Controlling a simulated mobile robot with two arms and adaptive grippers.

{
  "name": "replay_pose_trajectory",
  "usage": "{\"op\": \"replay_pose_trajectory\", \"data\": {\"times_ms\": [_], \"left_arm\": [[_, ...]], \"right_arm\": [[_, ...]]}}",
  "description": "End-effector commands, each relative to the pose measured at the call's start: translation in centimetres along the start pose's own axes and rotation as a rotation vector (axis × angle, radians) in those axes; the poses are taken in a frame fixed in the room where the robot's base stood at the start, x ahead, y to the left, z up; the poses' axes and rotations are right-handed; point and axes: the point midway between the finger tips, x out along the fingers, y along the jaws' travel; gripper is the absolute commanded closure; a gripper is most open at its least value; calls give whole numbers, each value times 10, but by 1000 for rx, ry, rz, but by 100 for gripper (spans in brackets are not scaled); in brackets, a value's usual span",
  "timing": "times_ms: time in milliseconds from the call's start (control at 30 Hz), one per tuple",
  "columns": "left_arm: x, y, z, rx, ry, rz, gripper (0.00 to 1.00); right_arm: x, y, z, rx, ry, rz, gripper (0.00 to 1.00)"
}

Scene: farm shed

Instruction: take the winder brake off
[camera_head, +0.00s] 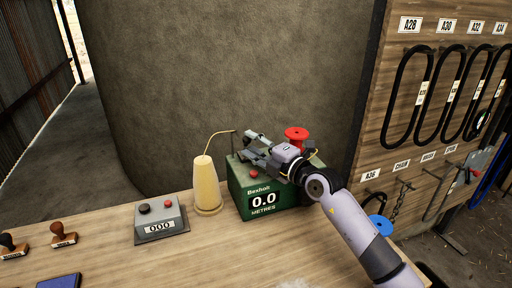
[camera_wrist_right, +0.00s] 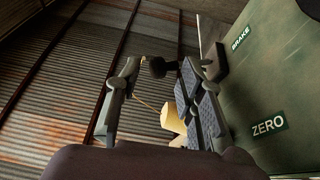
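The green winder box (camera_head: 240,190) stands on the bench, with a display reading 0.0 metres and a red spool (camera_head: 296,134) above it. My right gripper (camera_head: 251,146) is over the top of the box, left of the spool, and hides part of it. In the right wrist view the box's green face (camera_wrist_right: 280,80) carries BRAKE and ZERO labels. A dark knob (camera_wrist_right: 157,67), seemingly on a lever by the BRAKE label, shows between the fingertips. The fingers (camera_wrist_right: 150,75) are apart; I cannot tell whether either touches the knob. My left gripper is out of view.
A cream cone of cord (camera_head: 206,187) stands close left of the winder. A pegboard with hanging belts (camera_head: 405,95) stands at the right.

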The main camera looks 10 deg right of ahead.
Motion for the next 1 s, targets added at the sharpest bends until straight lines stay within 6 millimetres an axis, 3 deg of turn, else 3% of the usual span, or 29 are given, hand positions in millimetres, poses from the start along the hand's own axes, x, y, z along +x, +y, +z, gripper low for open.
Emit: {"op": "replay_pose_trajectory", "data": {"times_ms": [167, 600, 800, 1000], "left_arm": [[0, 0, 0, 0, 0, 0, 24], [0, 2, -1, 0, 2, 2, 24], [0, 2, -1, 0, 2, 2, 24], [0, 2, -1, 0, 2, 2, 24]], "right_arm": [[-16, -1, 1, 1, -1, -2, 64], [-103, -2, 0, 0, 0, -3, 64], [-118, -1, 0, 1, 1, -2, 64], [-120, -1, 0, 1, 1, -1, 64]]}}
